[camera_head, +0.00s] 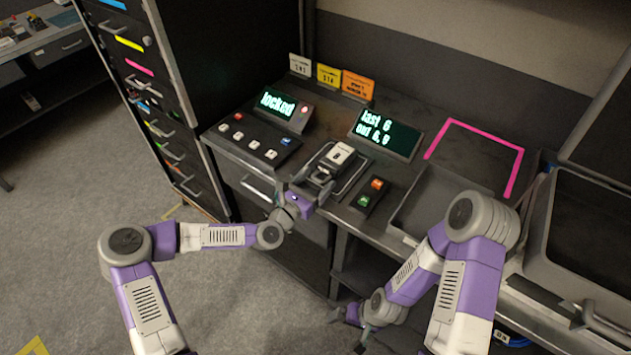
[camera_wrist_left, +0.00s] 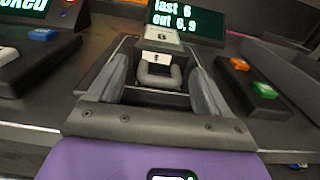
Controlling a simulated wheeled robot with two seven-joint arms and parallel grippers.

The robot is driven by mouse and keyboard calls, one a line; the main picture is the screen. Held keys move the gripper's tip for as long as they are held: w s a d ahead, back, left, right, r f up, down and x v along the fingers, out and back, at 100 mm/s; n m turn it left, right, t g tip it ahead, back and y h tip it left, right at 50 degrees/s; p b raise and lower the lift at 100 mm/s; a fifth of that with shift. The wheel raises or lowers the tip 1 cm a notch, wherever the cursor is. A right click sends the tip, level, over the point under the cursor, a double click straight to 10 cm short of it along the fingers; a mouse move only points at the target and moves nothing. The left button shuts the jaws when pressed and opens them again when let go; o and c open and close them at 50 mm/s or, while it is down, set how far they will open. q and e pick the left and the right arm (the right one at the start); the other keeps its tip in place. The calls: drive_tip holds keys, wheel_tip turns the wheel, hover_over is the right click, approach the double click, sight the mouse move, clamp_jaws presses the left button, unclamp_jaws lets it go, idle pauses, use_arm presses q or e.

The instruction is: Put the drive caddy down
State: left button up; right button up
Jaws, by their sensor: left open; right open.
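The drive caddy (camera_head: 343,151) is a small pale block with a numbered label and a grey loop handle. It is on the counter in the middle of the head view, and in the left wrist view the caddy (camera_wrist_left: 160,52) is straight ahead. My left gripper (camera_head: 322,170) is beside its near end. Its two fingers (camera_wrist_left: 158,85) are open, one on each side of the handle, with visible gaps. Whether the caddy's underside rests fully on the surface is hidden. My right gripper (camera_head: 350,322) is open and low in front of the counter, away from the caddy.
Two lit displays, "locked" (camera_head: 283,105) and "last 6" (camera_head: 385,133), stand behind the caddy. A button box (camera_head: 369,195) is close on its right. A grey tray (camera_head: 402,220) and a pink outline (camera_head: 522,160) around clear counter are farther right. A dark rack stands left.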

use_arm(q)
drive_tip(key=shift+d+r+p, duration=0.1)
drive_tip(key=shift+r+p, duration=0.4)
drive_tip(key=shift+p, duration=0.1)
drive_tip(key=shift+s+a+r, duration=0.1)
drive_tip(key=shift+s+a, duration=0.15)
drive_tip(key=shift+s, duration=0.05)
drive_tip(key=p+v, duration=0.2)
drive_tip(key=v, duration=0.9)
drive_tip(key=s+d+f+m+g+y, duration=0.1)
drive_tip(key=s+d+f+m+g, duration=0.3)
drive_tip(key=f+m, duration=0.35)
drive_tip(key=s+d+f+m+g, duration=0.1)
drive_tip(key=s+f+m+g, duration=0.3)
drive_tip(key=s+f+m, duration=0.3)
drive_tip(key=s+a+f+m+g+y, duration=0.5)
drive_tip(key=s+a+f+m+g, duration=0.1)
drive_tip(key=s+f+m, duration=0.3)
drive_tip(key=s+a+m, duration=0.1)
drive_tip(key=m, duration=0.1)
drive_tip(key=shift+a+f+m, duration=0.25)
drive_tip(key=shift+a+m, duration=0.1)
drive_tip(key=shift+a, duration=0.05)
